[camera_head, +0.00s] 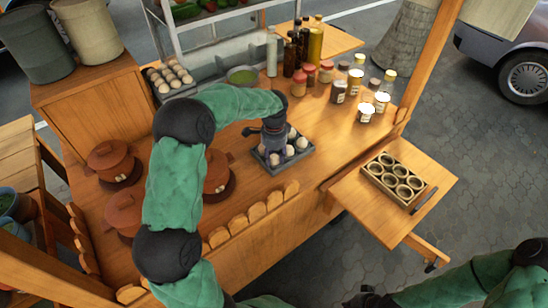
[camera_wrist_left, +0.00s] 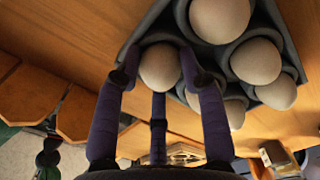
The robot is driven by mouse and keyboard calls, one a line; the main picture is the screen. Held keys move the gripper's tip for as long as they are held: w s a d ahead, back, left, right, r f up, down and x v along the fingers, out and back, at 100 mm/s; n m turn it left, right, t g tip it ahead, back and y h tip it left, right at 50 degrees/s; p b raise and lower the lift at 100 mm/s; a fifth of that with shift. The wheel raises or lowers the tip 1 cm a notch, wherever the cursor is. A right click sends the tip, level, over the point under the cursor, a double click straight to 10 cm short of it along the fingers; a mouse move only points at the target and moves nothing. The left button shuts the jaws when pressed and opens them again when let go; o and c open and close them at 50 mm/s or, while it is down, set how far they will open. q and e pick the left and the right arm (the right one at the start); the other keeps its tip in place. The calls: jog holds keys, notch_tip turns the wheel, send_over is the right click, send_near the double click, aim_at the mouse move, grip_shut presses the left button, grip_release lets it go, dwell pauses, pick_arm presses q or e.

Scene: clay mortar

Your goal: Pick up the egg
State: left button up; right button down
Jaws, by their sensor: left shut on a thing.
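My left gripper (camera_head: 272,140) comes down over the grey egg tray (camera_head: 275,172) on the wooden counter. In the left wrist view, the purple fingers of this gripper (camera_wrist_left: 159,82) are shut around a pale egg (camera_wrist_left: 160,66) at the tray's corner. The egg still appears to sit in or just at its cup; I cannot tell whether it is lifted. Several other eggs (camera_wrist_left: 256,61) rest in the tray's cups beside it. In the head view the hand hides the held egg. My right gripper (camera_head: 368,299) is at the bottom edge, partly cut off, with its fingers unclear.
Bottles (camera_head: 315,42) and jars (camera_head: 364,112) stand behind and right of the tray. Clay pots (camera_head: 112,162) are at left. A mold with round cups (camera_head: 395,180) lies on the side shelf (camera_head: 365,212). More eggs (camera_head: 168,76) sit at the back left.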

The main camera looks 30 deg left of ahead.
aim_at(274, 156)
pick_arm(q)
jog(key=shift+r, duration=0.2)
jog(key=r+p, duration=0.1)
jog(key=r, duration=0.2)
jog(key=shift+s+d+r, duration=0.1)
jog(key=shift+s+r, duration=0.1)
jog(key=s+d+r+p, duration=0.55)
jog(key=s+r, duration=0.35)
jog(key=s, duration=0.3)
jog(key=w+d+f+p, duration=0.3)
jog(key=w+d, duration=1)
jog(key=w, duration=0.1)
jog(key=w+d+f+p, duration=0.4)
jog(key=w+d, duration=0.9)
jog(key=w, duration=0.2)
jog(key=shift+d+f, duration=0.3)
